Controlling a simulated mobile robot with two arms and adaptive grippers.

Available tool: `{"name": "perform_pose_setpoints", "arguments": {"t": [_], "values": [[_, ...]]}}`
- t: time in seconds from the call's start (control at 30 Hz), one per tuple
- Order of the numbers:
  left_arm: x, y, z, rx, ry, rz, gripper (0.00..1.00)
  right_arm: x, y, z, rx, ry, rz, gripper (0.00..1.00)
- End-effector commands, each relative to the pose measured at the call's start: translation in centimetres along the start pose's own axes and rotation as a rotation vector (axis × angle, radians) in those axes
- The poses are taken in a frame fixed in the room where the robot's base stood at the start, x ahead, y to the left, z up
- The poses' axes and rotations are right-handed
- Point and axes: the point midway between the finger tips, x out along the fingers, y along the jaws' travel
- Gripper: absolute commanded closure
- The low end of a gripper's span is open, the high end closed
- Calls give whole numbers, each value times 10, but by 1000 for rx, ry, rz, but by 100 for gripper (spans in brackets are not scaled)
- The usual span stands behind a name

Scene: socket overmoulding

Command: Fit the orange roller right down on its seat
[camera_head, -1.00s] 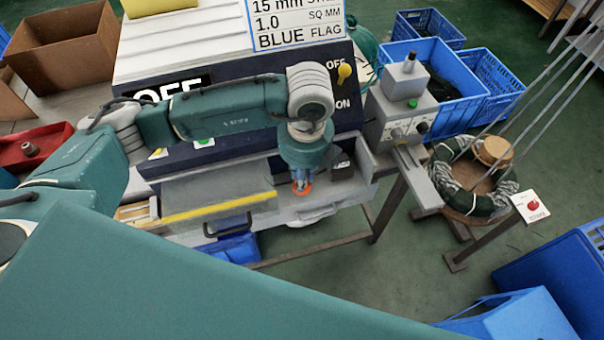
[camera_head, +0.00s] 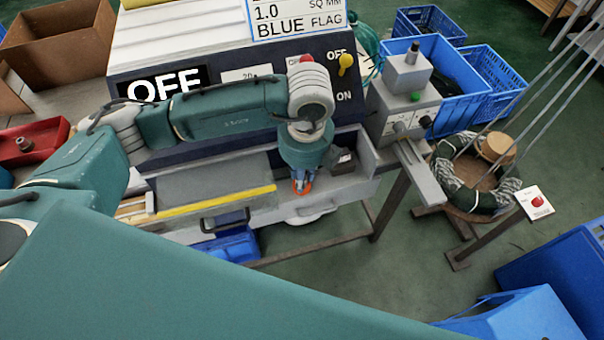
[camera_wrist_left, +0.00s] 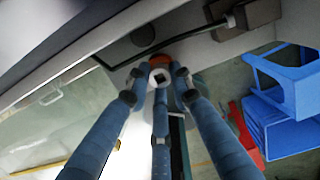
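The orange roller (camera_head: 303,187) shows as a small patch of orange under my left gripper (camera_head: 302,180), over the machine's front ledge. In the left wrist view the roller (camera_wrist_left: 150,62) sits at the fingertips of the left gripper (camera_wrist_left: 160,78), with a pale round hub with a dark square centre in front of it. The fingers close in around it from several sides and look shut on it. The seat is hidden under the roller and gripper, so I cannot tell whether the roller touches it. My right gripper is not in view.
The machine with the OFF sign (camera_head: 166,84) stands behind the arm. A small dark block (camera_head: 343,163) lies on the ledge to the right of the gripper. A grey control box (camera_head: 402,105) stands further right. A yellow-edged grey plate (camera_head: 215,190) is to the left.

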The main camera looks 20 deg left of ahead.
Motion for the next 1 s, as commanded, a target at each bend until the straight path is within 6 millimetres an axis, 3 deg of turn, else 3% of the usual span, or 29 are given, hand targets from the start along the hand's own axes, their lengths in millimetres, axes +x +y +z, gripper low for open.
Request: {"name": "perform_pose_setpoints", "arguments": {"t": [0.03, 0.1, 0.47, 1.0], "values": [[-1, 0, 0, 0, 0, -1, 67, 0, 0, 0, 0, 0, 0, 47], [-1, 0, 0, 0, 0, 0, 57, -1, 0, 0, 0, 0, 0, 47], [-6, -1, 0, 0, -1, -2, 57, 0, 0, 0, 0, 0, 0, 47], [-105, -1, 1, 1, -2, -4, 57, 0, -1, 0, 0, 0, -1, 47]]}}
